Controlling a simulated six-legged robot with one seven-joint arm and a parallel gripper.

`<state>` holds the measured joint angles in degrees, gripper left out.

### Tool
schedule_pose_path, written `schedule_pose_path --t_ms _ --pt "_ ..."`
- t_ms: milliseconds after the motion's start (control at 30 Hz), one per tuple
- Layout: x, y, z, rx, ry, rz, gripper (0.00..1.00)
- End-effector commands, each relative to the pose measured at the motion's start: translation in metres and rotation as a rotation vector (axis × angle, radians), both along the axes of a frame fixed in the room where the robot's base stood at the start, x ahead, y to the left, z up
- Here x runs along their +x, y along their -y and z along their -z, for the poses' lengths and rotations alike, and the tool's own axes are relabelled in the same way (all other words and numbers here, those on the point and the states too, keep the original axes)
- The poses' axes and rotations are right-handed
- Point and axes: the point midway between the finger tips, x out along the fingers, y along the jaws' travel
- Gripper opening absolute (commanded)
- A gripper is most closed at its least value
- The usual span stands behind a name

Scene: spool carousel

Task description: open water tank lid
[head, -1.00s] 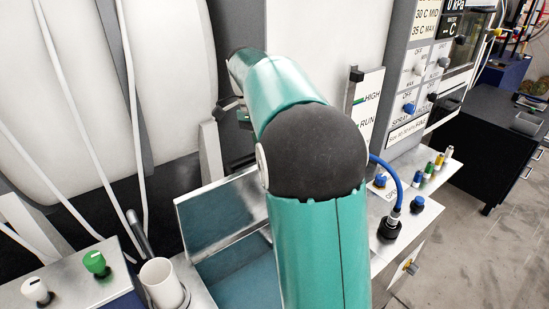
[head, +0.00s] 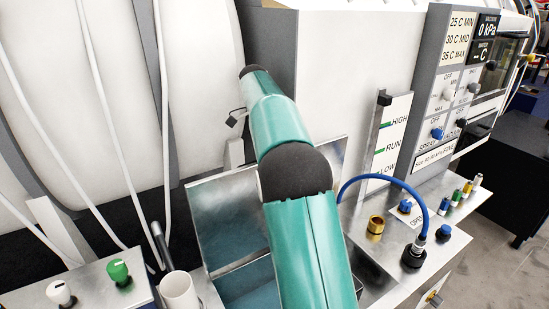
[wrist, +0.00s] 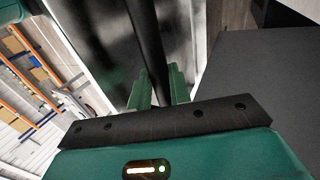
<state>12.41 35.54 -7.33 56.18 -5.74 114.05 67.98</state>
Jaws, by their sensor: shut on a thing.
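The water tank (head: 212,273) is an open metal trough with blue-green water showing in it, left of my arm. A shiny metal panel (head: 222,222), which looks like its lid, stands steeply tilted up at the tank's back. My arm covers part of both. In the wrist view my gripper (wrist: 159,90) has its green fingers on either side of a dark round bar (wrist: 147,45), shut on it. A shiny metal surface (wrist: 100,45) lies beyond the fingers. I cannot tell whether the bar is the lid's handle. In the head view the fingers are hidden behind my arm.
A white cup (head: 179,292) and a green knob (head: 118,271) are at the front left. A blue hose (head: 385,180), a brass fitting (head: 375,226) and several coloured plugs are on the right counter. A white cabinet wall rises behind the tank.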

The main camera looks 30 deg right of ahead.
Motion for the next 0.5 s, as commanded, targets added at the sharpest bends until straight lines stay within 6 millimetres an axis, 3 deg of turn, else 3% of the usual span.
schedule_pose_path --t_ms 267,300,400,500 --pt "0.0015 -0.0057 -0.0022 0.008 0.006 -0.009 0.0" --pt "0.0015 -0.0057 -0.0024 0.008 0.006 -0.008 0.26" --pt "0.0011 -0.0046 -0.0023 0.006 0.006 -0.007 0.41" --pt "0.0007 -0.0032 -0.002 0.004 0.005 -0.005 0.41"
